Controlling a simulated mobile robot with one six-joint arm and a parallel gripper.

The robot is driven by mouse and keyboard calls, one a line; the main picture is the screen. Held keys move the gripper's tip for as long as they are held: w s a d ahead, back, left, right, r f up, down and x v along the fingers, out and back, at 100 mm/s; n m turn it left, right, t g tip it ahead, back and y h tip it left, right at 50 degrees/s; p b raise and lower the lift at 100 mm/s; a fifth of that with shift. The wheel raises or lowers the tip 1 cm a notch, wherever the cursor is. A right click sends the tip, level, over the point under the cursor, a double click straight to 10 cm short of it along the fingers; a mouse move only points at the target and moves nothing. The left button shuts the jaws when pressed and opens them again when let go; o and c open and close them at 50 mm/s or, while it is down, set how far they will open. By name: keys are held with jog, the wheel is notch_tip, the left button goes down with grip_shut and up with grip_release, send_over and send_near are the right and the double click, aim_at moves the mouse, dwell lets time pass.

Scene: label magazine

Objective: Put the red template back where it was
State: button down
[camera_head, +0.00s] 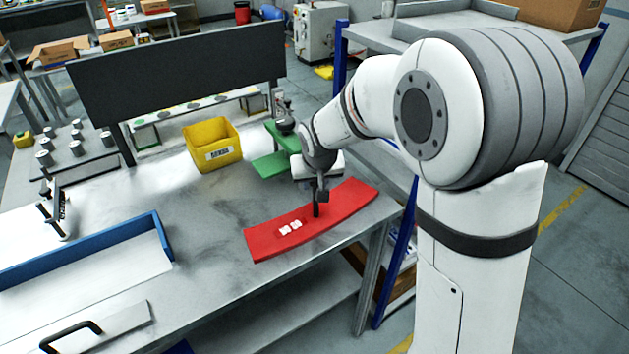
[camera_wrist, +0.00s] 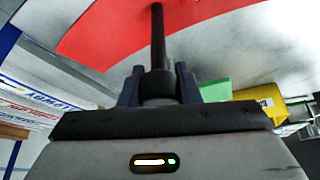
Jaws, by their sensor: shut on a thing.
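The red template (camera_head: 345,212) is a long, slightly curved flat plate with white markings and a dark upright post. It is over the near right part of the grey workbench (camera_head: 215,260), close to the bench's right edge. I cannot tell whether it rests on the top or is held just above it. My gripper (camera_head: 318,188) is above the plate, shut on the post. In the wrist view my gripper (camera_wrist: 158,88) has a finger on each side of the post's dark collar, and the red template (camera_wrist: 115,30) lies beyond it.
A yellow bin (camera_head: 212,147) and green plates (camera_head: 272,165) stand behind the template. A blue-edged tray (camera_head: 95,247) is at the left. A dark panel (camera_head: 185,75) rises at the back. The bench between tray and template is clear.

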jog(key=c, duration=1.1)
grip_release()
jog(key=shift+s, duration=0.1)
jog(key=shift+o, duration=0.2)
jog(key=a+b+v, duration=0.1)
jog(key=b+v, duration=0.1)
jog(key=v, duration=1)
jog(key=s+d+f+m+g, duration=0.1)
jog(key=s+d+f, duration=0.1)
jog(key=s+d, duration=0.6)
jog(key=s+d+f+m+g, duration=0.1)
jog(key=s+d+f, duration=0.2)
jog(key=s+d, duration=0.5)
jog(key=s, duration=0.5)
jog(key=shift+s+h, duration=0.2)
jog(key=shift+h, duration=0.2)
jog(key=shift+d, duration=0.15)
